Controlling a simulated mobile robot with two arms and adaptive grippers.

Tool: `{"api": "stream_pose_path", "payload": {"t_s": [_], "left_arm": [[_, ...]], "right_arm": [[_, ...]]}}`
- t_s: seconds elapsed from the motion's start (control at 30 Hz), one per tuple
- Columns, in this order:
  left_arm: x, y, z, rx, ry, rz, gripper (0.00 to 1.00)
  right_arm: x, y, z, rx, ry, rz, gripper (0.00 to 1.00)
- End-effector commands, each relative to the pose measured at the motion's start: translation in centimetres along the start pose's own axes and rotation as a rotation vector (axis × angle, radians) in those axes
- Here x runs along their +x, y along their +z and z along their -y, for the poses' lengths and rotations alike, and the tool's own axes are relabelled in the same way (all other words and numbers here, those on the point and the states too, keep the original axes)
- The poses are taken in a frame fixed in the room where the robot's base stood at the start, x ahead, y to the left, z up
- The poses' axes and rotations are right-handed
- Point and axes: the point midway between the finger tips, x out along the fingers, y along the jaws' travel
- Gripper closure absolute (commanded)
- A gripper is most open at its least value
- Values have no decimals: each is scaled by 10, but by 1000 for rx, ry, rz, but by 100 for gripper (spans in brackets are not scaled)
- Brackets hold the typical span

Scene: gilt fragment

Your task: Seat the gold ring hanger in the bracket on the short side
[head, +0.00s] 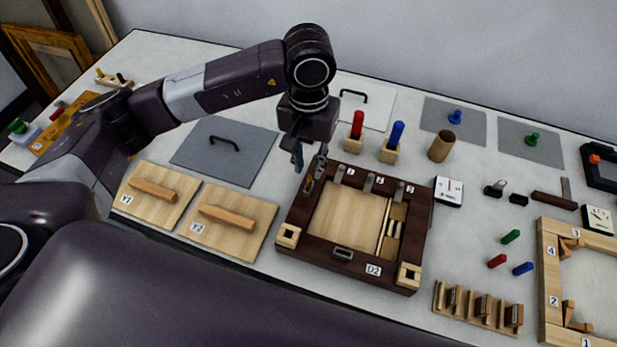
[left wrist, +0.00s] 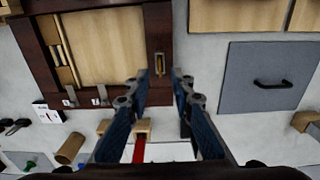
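A dark wooden frame marked D2 (head: 425,228) lies on the table in the head view. A small gold, elongated piece (head: 309,184) sits on its left, shorter side; it also shows in the left wrist view (left wrist: 159,65), upright in the picture with a dark middle. I cannot tell whether this is the ring hanger in its bracket or the bracket alone. My left gripper (head: 308,163) is just above that side. In the left wrist view its fingers (left wrist: 160,76) are apart with nothing between them, and the gold piece lies beyond the gap. My right gripper is out of view.
Upright red (head: 357,125) and blue (head: 397,134) handles in wooden blocks stand close behind the frame. A grey panel with a handle (head: 190,150) and two wooden boards (head: 262,210) lie to the left. A second, silver-rimmed slot (head: 343,253) is on the frame's front side.

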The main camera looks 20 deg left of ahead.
Motion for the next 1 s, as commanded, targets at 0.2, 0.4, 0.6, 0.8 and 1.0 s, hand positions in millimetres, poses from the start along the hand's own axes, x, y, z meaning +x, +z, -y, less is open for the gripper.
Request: {"api": "stream_pose_path", "payload": {"t_s": [0.2,0.4,0.6,0.8,1.0], "left_arm": [[-42,-1,0,0,0,-5,78],[-63,0,0,-1,-1,0,78],[-67,0,0,0,0,1,78],[-67,0,0,0,0,1,78],[-66,0,0,-1,0,1,78]], "right_arm": [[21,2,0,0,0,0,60],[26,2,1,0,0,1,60],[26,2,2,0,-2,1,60],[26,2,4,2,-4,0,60],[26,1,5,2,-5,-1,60]]}}
